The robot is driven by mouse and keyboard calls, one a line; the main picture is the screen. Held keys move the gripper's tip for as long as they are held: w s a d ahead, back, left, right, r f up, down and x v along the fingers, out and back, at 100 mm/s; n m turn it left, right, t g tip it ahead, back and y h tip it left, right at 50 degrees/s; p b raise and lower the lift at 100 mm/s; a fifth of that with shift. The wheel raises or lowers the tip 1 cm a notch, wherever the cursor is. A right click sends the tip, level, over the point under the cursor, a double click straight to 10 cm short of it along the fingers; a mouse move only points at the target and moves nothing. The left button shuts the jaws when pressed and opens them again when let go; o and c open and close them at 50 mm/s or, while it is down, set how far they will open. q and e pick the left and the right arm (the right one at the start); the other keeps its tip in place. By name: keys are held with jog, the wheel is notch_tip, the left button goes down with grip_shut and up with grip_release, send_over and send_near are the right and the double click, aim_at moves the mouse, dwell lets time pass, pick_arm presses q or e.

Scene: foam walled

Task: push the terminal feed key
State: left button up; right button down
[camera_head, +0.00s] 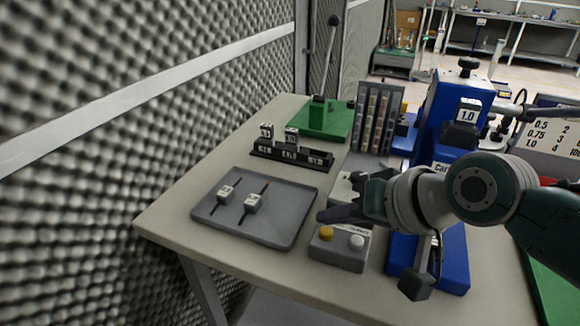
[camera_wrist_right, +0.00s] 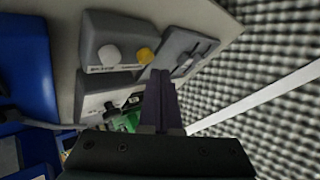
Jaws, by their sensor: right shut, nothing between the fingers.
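A grey control box (camera_head: 338,258) with a yellow button (camera_head: 326,233) and a white button (camera_head: 357,242) stands near the table's front edge. In the right wrist view the box (camera_wrist_right: 92,32) shows its white button (camera_wrist_right: 108,53) and yellow button (camera_wrist_right: 145,55) near the fingertips. The button labels are too small to read, so I cannot tell which is the feed key. My right gripper (camera_head: 324,216) is shut and empty, its tips close to the yellow button; contact cannot be told. It also shows in the right wrist view (camera_wrist_right: 160,74). My left gripper is out of view.
A grey tray (camera_head: 285,235) with two labelled pieces (camera_head: 252,203) lies left of the box. A black rack (camera_head: 262,153), a green lever press (camera_head: 330,118) and a blue machine (camera_head: 440,110) stand behind and right. A foam wall (camera_head: 100,170) borders the left.

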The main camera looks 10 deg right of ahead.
jog(key=shift+f, duration=0.15)
jog(key=shift+f, duration=0.3)
jog(key=shift+f+b, duration=0.55)
jog(key=shift+b, duration=0.1)
dwell(0.5)
jog(key=shift+r, duration=0.1)
jog(key=shift+r+p, duration=0.85)
jog(key=shift+p, duration=0.2)
jog(key=shift+r, duration=0.1)
notch_tip(320, 180, up, 5)
jog(key=p, duration=0.5)
jog(key=shift+s, duration=0.15)
